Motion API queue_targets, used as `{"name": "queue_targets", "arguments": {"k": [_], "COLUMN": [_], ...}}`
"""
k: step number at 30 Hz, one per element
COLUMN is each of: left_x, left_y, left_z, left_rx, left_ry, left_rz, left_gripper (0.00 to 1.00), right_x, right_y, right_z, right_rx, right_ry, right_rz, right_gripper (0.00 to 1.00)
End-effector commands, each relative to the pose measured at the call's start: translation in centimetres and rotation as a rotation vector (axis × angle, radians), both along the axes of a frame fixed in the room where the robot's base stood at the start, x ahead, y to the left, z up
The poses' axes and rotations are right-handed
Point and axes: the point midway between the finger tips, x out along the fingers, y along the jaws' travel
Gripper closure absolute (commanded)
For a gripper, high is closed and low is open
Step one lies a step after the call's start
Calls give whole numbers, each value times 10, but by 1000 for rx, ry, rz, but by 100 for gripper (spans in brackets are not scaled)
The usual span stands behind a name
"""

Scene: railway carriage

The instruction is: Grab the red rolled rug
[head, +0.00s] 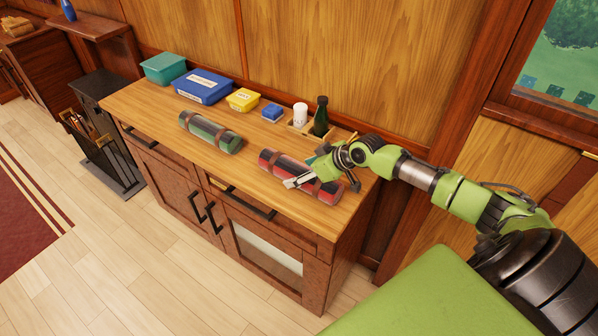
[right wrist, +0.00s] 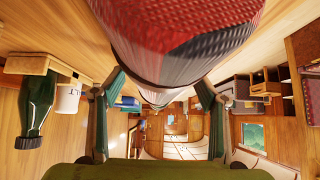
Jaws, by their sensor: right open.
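The red rolled rug (head: 283,167) lies on the wooden cabinet top, near its right front part, with dark bands around it. My right gripper (head: 325,181) is over the right part of this rug, its fingers spread and open. In the right wrist view the rug (right wrist: 185,30) fills the top middle, very close. The open fingers of the gripper (right wrist: 158,95) show to either side below it. I cannot tell whether they touch it. My left gripper is out of view.
A green rolled rug (head: 211,132) lies to the left on the cabinet top (head: 150,112).

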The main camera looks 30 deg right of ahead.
Motion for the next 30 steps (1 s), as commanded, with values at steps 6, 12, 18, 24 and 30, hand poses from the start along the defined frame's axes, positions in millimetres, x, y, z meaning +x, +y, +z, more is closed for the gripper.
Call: {"name": "queue_targets", "arguments": {"k": [6, 12, 18, 24, 30], "left_x": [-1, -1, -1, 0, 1], "left_y": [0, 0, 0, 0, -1], "left_z": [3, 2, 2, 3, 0], "left_rx": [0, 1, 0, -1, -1], "left_ry": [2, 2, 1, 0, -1], "left_rz": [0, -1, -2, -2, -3], "left_gripper": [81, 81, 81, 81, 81], "right_x": [10, 10, 9, 11, 11], "right_y": [4, 4, 4, 3, 3], "right_z": [-11, -12, -12, -10, -6], "right_rx": [-1, -1, -2, -1, -1], "right_ry": [-1, -1, 0, -4, -4], "right_rz": [0, 0, 0, -1, 1], "right_gripper": [33, 33, 85, 87, 87]}}
